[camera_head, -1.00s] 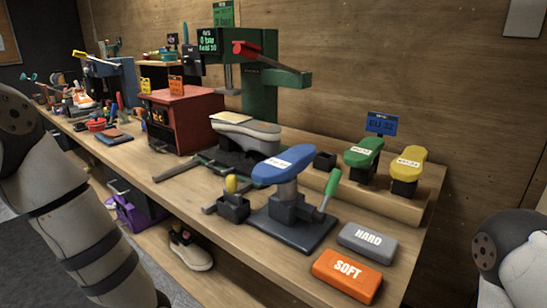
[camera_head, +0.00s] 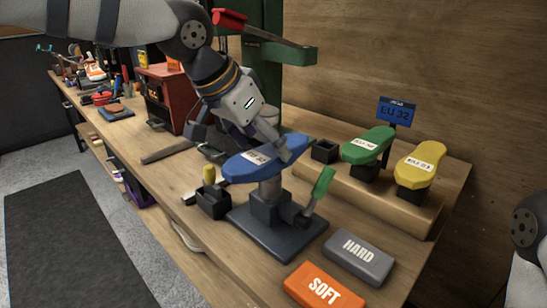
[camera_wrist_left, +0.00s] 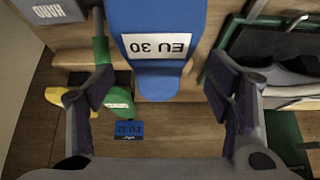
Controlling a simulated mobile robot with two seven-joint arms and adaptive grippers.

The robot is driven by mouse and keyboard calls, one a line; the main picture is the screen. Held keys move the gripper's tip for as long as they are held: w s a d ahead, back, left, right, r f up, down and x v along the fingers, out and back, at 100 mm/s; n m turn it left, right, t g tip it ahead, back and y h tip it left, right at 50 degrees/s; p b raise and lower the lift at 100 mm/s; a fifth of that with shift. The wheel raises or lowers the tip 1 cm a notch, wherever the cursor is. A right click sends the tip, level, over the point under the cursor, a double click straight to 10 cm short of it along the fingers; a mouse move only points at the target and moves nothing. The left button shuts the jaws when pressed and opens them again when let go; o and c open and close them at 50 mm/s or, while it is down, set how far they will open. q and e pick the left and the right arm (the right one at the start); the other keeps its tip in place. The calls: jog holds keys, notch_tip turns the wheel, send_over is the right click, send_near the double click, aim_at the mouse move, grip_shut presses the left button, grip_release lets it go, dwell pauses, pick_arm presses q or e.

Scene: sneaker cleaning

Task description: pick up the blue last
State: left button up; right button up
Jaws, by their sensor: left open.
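The blue last (camera_head: 239,171) has a white "EU 30" label and sits on top of a metal post on a dark base plate (camera_head: 292,240) on the bench. A green-handled lever (camera_head: 321,187) stands beside the post. My left gripper (camera_head: 252,140) is open just above the blue last. In the left wrist view the blue last (camera_wrist_left: 155,18) lies between my two spread fingers, with a gap on both sides. In the head view a finger hides part of its top. Only a piece of my right arm shows at the right edge; its gripper is out of view.
A green last (camera_head: 368,146) and a yellow last (camera_head: 420,166) stand on a wooden riser behind, with a blue "EU 32" sign (camera_head: 396,113). A grey "HARD" block (camera_head: 358,257) and an orange "SOFT" block (camera_head: 322,288) lie in front. A green press (camera_head: 290,52) stands at the back.

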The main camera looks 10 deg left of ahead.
pick_arm(q)
jog(key=x, duration=0.6)
jog(key=shift+s+f+b, duration=0.15)
jog(key=shift+b, duration=0.2)
jog(key=shift+w+d+f, duration=0.2)
jog(key=shift+w+f, duration=0.1)
jog(key=shift+r, duration=0.1)
jog(key=shift+c, duration=0.9)
jog(key=c, duration=1)
